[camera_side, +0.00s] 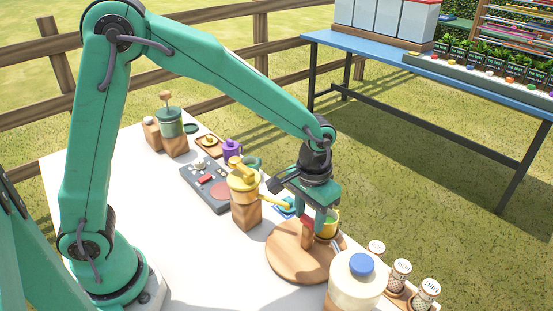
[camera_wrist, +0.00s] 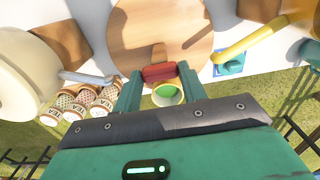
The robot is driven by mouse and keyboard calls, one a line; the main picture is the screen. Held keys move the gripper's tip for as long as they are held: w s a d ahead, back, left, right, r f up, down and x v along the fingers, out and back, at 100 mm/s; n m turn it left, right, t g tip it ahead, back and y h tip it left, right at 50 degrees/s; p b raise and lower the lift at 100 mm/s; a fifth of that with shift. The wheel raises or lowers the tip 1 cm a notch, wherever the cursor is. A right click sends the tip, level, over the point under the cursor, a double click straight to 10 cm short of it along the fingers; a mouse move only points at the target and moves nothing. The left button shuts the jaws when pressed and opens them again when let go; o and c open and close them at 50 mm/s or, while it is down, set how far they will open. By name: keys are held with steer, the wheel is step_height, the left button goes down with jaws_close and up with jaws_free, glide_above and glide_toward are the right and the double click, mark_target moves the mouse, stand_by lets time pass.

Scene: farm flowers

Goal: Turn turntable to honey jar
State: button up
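The turntable is a round wooden disc (camera_side: 290,262) at the front of the white table; it also fills the top middle of the wrist view (camera_wrist: 150,30). A short wooden post with a red grip (camera_side: 307,224) stands on it. My gripper (camera_wrist: 160,75) points down over the disc, and its green fingers lie on both sides of the red grip (camera_wrist: 160,72), seemingly touching it. A yellow cup with green inside (camera_side: 330,222) is close behind the fingers; it shows in the wrist view (camera_wrist: 167,95). I cannot tell which container is the honey jar.
A large cream jar with a blue lid (camera_side: 352,278) stands at the disc's front right. Small labelled jars (camera_side: 400,272) stand right of it. A yellow-topped dispenser on a wooden block (camera_side: 245,212) is left of the disc, its spout toward my gripper. A control panel (camera_side: 207,185) lies behind.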

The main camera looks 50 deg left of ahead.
steer(key=c, duration=0.6)
steer(key=shift+c, duration=0.2)
steer(key=shift+n, duration=3.4)
steer(key=shift+r+n, duration=0.1)
steer(key=shift+n, duration=5.6)
steer(key=o, duration=1.4)
